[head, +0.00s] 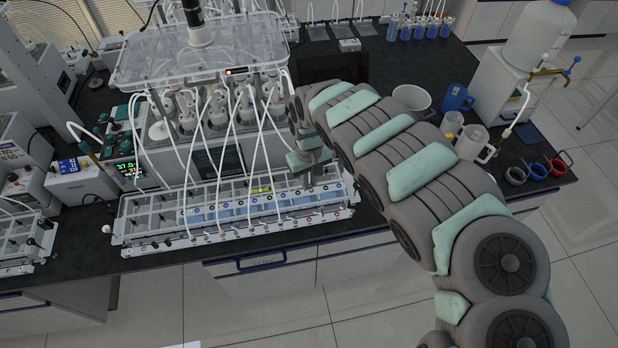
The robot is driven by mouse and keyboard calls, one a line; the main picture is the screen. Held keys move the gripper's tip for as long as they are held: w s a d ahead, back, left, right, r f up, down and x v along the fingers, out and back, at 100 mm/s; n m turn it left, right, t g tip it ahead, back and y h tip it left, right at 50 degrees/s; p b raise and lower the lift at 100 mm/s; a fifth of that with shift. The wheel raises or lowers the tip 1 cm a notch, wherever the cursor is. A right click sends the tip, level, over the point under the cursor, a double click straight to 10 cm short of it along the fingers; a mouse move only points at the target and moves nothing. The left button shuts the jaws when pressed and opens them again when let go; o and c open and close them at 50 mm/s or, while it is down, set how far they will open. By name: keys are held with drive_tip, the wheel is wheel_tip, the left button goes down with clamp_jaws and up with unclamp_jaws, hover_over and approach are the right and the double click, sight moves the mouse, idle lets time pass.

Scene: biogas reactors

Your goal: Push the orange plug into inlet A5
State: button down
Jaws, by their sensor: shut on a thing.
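My gripper (309,184) points down over the right part of the long clear rack (135,222) on the bench. It is small in this view and its fingertips are partly lost against the rack. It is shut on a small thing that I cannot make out. I cannot pick out the orange plug for certain. A row of small coloured ports or plugs (221,236) runs along the rack's white front rail. Their labels are too small to read, so I cannot tell which inlet is A5.
Several white tubes (185,165) run from the bottles under a clear lid (200,60) down to the rack. A small yellow item (262,189) lies in the rack. Jugs (473,142) and coloured rings (537,171) stand at the right. The dark bench behind is partly clear.

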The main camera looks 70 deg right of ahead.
drive_tip(key=shift+f+b, duration=5.15)
drive_tip(key=shift+f, duration=3.6)
drive_tip(key=shift+f+b, duration=0.45)
drive_tip(key=shift+f, duration=0.65)
drive_tip(key=c, duration=1.3)
unclamp_jaws()
drive_tip(key=shift+c, duration=0.2)
drive_tip(key=shift+r, duration=0.15)
wheel_tip(320, 180, up, 11)
drive_tip(key=p, duration=0.4)
